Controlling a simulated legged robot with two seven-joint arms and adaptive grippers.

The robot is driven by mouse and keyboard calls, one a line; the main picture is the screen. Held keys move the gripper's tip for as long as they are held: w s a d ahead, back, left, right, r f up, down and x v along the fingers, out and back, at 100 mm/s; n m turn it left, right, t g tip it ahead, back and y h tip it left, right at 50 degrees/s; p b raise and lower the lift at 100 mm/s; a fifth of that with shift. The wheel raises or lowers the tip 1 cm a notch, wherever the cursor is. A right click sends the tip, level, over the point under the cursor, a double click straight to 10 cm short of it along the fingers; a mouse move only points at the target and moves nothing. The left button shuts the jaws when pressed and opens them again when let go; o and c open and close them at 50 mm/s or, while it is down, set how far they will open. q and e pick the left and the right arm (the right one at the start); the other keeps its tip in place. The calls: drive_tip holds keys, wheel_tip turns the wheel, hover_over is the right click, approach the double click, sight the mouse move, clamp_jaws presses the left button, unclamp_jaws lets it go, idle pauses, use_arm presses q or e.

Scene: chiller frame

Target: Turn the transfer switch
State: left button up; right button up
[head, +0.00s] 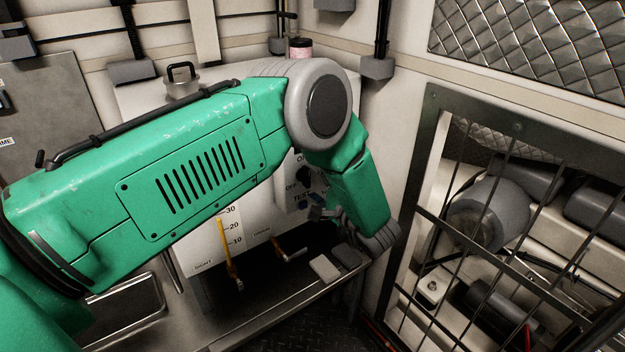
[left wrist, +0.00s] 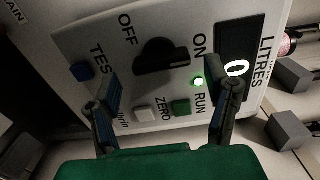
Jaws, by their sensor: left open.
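A black rotary switch knob (left wrist: 162,57) sits on a pale panel (left wrist: 85,30) in the left wrist view, between the words OFF and ON. Part of the knob also shows in the head view (head: 303,175), half behind my green arm. My left gripper (left wrist: 165,100) is open and empty, its two fingers spread on either side below the knob and apart from it. In the head view my left gripper (head: 318,211) is small and partly hidden at the panel. Which mark the knob points to is not clear. My right gripper is not in view.
A blue button (left wrist: 82,71), a white button (left wrist: 145,114), a green button (left wrist: 181,107) and a lit green lamp (left wrist: 198,82) surround the knob. A dark display (left wrist: 235,66) is at right. A barred frame (head: 519,128) stands right of my arm.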

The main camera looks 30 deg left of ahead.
use_arm(q)
drive_tip(key=v, duration=1)
drive_tip(key=shift+d, duration=0.25)
drive_tip(key=shift+w+a+f, duration=0.15)
drive_tip(key=shift+f, duration=0.05)
drive_tip(key=s+a+f+t+h, duration=0.1)
drive_tip(key=s+f+h, duration=0.45)
drive_tip(key=f, duration=0.25)
drive_tip(key=s+a+f+t+h, duration=0.1)
drive_tip(key=s+f+h, duration=0.4)
drive_tip(key=f+h, duration=0.25)
drive_tip(key=s+f+n+g+h, duration=0.1)
drive_tip(key=s+g, duration=0.3)
drive_tip(key=s, duration=0.8)
drive_tip(key=s+f+n+g+h, duration=0.2)
drive_tip(key=s+n+g, duration=0.1)
drive_tip(key=s, duration=1)
drive_tip(key=shift+s+g+h, duration=0.15)
drive_tip(key=shift+g+h, duration=0.15)
drive_tip(key=shift+g, duration=0.4)
